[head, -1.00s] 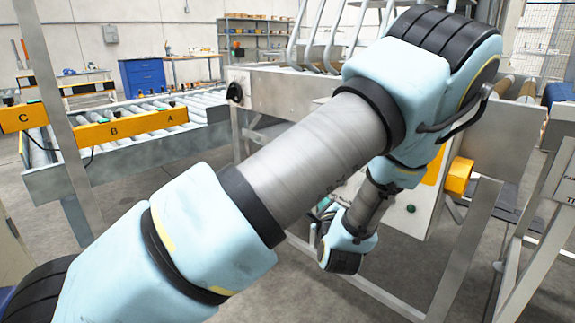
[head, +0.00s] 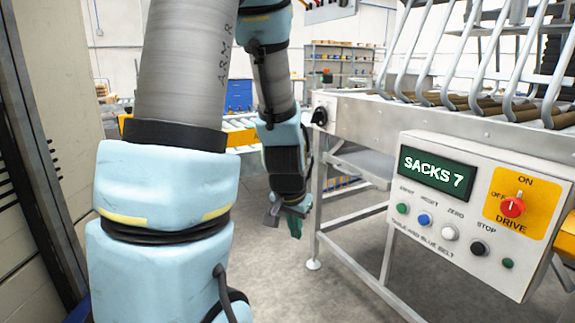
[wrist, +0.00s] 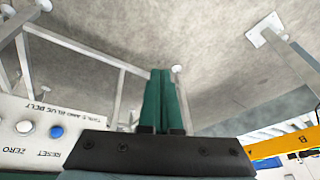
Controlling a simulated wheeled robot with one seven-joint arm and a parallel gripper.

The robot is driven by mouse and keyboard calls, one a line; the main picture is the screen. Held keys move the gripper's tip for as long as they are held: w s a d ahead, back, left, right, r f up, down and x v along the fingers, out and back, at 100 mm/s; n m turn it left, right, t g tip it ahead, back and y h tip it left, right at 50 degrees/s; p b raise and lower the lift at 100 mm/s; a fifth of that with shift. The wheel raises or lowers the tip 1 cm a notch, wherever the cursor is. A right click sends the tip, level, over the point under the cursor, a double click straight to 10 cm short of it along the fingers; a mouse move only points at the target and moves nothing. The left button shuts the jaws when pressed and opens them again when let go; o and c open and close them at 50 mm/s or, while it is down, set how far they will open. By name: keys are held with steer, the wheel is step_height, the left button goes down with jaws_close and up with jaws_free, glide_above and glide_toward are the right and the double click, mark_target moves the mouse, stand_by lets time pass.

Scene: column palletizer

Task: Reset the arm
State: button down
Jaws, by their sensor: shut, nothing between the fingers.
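My gripper (head: 290,220) hangs low at the end of my arm, left of the control panel and apart from it, over the grey floor. In the wrist view its two green fingers (wrist: 163,100) are together, with nothing between them. My arm fills the left of the head view and bends down to the gripper near the middle. The white control panel (head: 470,215) shows at right with a green display reading "SACKS 7" (head: 437,174). It also shows at the lower left of the wrist view (wrist: 50,115).
The panel has a red drive knob (head: 512,207), a blue button (head: 424,219), a white button (head: 450,232) and a black button (head: 479,247). A metal frame leg (head: 317,210) stands just right of my gripper. A roller conveyor (head: 240,132) lies behind my arm. Bare floor (head: 340,285) is below.

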steer(key=s+a+r+n+g+y, duration=0.1)
steer(key=s+a+r+n+g, duration=0.15)
steer(key=s+a+n, duration=0.4)
step_height(320, 180, up, 15)
steer(key=a+m+p, duration=0.1)
steer(key=a+p, duration=0.1)
steer(key=p, duration=1.2)
steer(key=shift+s, duration=0.3)
